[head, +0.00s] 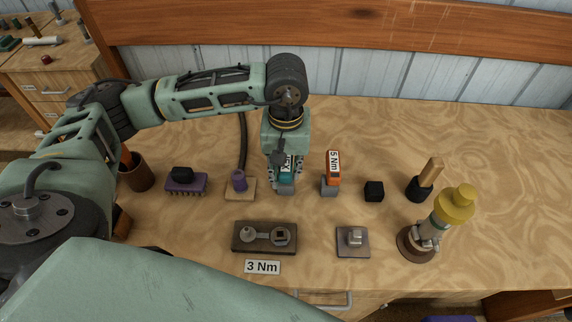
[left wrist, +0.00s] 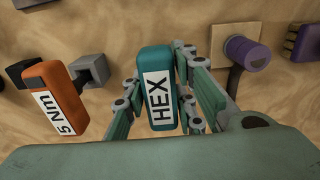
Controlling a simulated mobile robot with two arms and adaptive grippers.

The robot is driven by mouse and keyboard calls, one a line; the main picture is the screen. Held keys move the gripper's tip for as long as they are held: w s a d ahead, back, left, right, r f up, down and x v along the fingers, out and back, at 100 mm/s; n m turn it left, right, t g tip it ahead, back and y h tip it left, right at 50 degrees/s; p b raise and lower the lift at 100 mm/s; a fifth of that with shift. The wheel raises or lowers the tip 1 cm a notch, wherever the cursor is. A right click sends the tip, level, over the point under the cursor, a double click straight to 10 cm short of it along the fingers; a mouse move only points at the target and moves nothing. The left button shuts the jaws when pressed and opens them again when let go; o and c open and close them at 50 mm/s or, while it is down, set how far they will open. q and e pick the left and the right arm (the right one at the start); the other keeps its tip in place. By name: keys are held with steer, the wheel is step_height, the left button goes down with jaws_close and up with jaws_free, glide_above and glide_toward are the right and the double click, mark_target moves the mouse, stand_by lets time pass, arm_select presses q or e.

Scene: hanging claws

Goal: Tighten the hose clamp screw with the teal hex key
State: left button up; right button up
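The teal hex key (head: 286,168) stands upright at a grey holder (head: 285,187) in the middle of the bench. Its handle, labelled HEX, also shows in the left wrist view (left wrist: 158,85). My left gripper (head: 286,178) reaches down over it, with one finger on each side of the handle. Whether both fingers press on it cannot be told. The key's lower end is hidden. A tilted yellow-topped post (head: 452,205) on a round brown base at the right carries grey metal parts (head: 428,232) that look like a clamp; its screw is not clear. My right gripper is not in view.
An orange 5 Nm tool (head: 333,167) stands close right of the hex key. A purple fitting (head: 239,181) with a dark hose is on the left. A plate (head: 265,249) labelled 3 Nm and a grey-block plate (head: 352,252) lie in front. The bench's back right is clear.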

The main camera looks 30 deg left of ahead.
mark_target(290, 163)
arm_select(q)
jaws_close()
steer(key=shift+r, duration=0.15)
steer(key=shift+w+r+b, duration=0.1)
steer(key=shift+r+b, duration=0.2)
steer(key=shift+b, duration=0.05)
steer(key=r+b, duration=0.1)
steer(key=d+r+b, duration=0.1)
steer(key=r, duration=0.1)
steer(key=shift+r, duration=0.2)
steer(key=s+d+r+b, duration=0.3)
steer(key=d+r, duration=0.3)
steer(key=d, duration=0.4)
steer(key=shift+d+r, duration=0.2)
steer(key=shift+r, duration=0.15)
